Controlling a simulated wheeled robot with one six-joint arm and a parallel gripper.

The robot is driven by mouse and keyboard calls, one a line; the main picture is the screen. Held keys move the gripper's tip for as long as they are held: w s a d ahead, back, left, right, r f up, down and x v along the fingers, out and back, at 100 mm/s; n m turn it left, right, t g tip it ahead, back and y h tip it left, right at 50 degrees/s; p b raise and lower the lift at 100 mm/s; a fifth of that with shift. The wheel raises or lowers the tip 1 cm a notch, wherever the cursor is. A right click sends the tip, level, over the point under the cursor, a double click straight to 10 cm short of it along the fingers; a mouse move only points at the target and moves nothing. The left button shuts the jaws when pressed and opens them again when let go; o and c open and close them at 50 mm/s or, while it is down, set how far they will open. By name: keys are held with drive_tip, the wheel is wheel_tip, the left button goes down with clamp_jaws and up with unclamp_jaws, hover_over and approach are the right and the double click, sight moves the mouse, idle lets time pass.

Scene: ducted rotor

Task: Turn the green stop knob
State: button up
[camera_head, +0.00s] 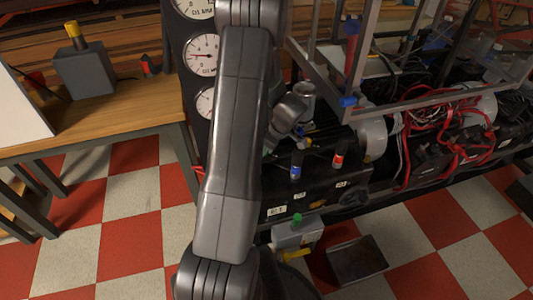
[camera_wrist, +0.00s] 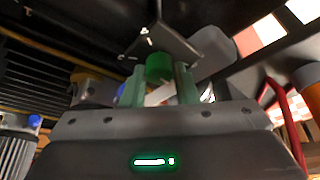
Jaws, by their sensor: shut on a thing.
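In the wrist view, the green stop knob (camera_wrist: 159,67) is a short green cylinder in front of a dark metal plate. My gripper (camera_wrist: 160,85) has its two pale green fingers on either side of the knob, shut on it. The knob's lower part is hidden by the gripper. In the head view, my arm hides the gripper and the place it holds. A small green piece (camera_head: 297,219) on a grey box shows low beside my arm there; I cannot tell whether it is the same knob.
Blue (camera_head: 296,171) and red (camera_head: 338,160) knobs stand on the black machine. A metal frame (camera_head: 445,98) and red cables (camera_head: 460,135) lie to the right. Gauges (camera_head: 202,55) stand behind my arm. A wooden bench (camera_head: 130,105) is at left. An open metal tray (camera_head: 357,261) sits on the floor.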

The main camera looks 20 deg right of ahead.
drive_tip(key=shift+s+a+m+t+h+b, duration=0.1)
drive_tip(key=shift+m+t+h+b, duration=0.3)
drive_tip(key=shift+m, duration=0.75)
drive_tip(key=shift+m+t+h+b, duration=0.1)
drive_tip(key=shift+m+h+b, duration=0.3)
drive_tip(key=shift+m+b, duration=0.55)
drive_tip(key=shift+m, duration=0.3)
drive_tip(key=o, duration=1)
drive_tip(key=p+v, duration=0.4)
drive_tip(key=v, duration=1)
drive_tip(key=shift+a, duration=0.1)
